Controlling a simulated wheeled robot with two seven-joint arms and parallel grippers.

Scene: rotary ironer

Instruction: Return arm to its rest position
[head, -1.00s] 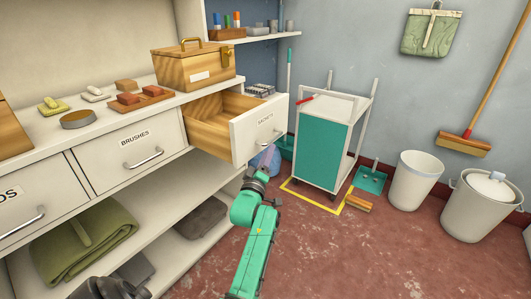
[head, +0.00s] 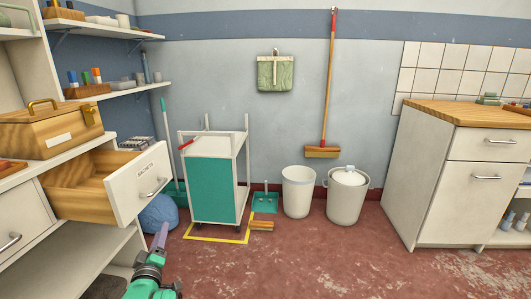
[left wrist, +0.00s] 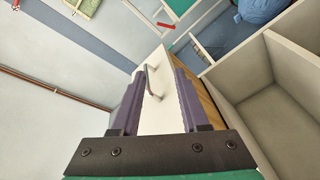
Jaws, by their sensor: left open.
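My left gripper (head: 160,237) has purple fingers and shows low in the head view, in front of and below the open drawer (head: 137,186). In the left wrist view its two fingers (left wrist: 160,75) are apart with nothing held between them. The drawer's white front and metal handle (left wrist: 150,80) show beyond and between the fingers. I cannot tell the exact gap to the handle. The drawer is wooden inside, with a labelled front, and is pulled out from the cabinet at the left. My green forearm is cut off by the bottom edge. My right gripper is not in view.
A white and green cart (head: 213,190) stands inside a yellow floor outline beyond the drawer. A blue bag (head: 159,214) lies below the drawer. Two bins (head: 298,192) stand by the wall, and a wooden-topped cabinet (head: 445,185) is at the right.

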